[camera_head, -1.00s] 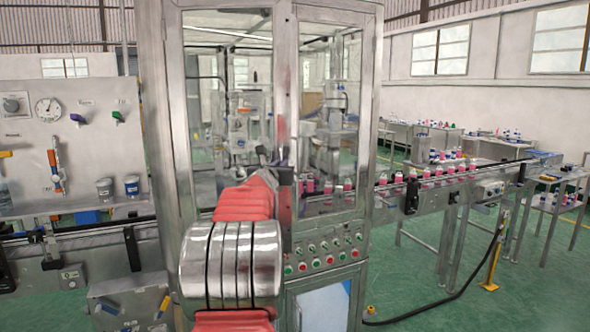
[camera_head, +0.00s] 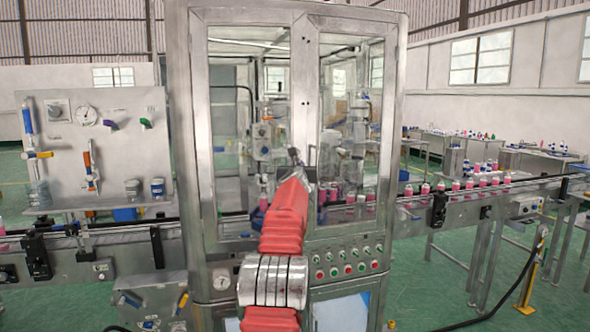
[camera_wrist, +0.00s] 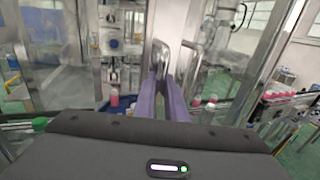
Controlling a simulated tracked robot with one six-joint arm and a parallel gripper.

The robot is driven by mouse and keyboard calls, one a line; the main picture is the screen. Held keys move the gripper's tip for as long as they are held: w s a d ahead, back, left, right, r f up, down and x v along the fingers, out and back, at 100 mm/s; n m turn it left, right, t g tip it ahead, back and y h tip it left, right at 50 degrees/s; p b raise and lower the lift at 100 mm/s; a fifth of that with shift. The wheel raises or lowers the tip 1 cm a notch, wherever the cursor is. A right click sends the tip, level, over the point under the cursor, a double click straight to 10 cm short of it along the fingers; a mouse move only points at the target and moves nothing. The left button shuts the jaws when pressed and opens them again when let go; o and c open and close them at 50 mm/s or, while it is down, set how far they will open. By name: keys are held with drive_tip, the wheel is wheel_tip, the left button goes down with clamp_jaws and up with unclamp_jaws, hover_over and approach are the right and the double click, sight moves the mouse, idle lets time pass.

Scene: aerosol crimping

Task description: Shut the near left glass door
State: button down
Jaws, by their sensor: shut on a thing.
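The near left glass door (camera_head: 230,130) is the left metal-framed pane on the front of the machine cabinet. It looks about flush with the right glass door (camera_head: 345,130); I cannot tell whether a small gap is left. My gripper (camera_head: 297,160) is at the middle of the cabinet front, where the doors meet, with my red arm partly covering it. In the wrist view my purple fingers (camera_wrist: 162,98) are closed on a metal bar handle (camera_wrist: 159,56), seemingly the left door's. A second handle (camera_wrist: 194,60) stands close to the right.
A button panel (camera_head: 348,260) is below the right door. A conveyor (camera_head: 470,192) with pink bottles runs out to the right. Green floor (camera_head: 420,270) is open at front right.

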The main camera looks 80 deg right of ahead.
drive_tip(key=shift+w+d, duration=0.1)
drive_tip(key=shift+w, duration=0.25)
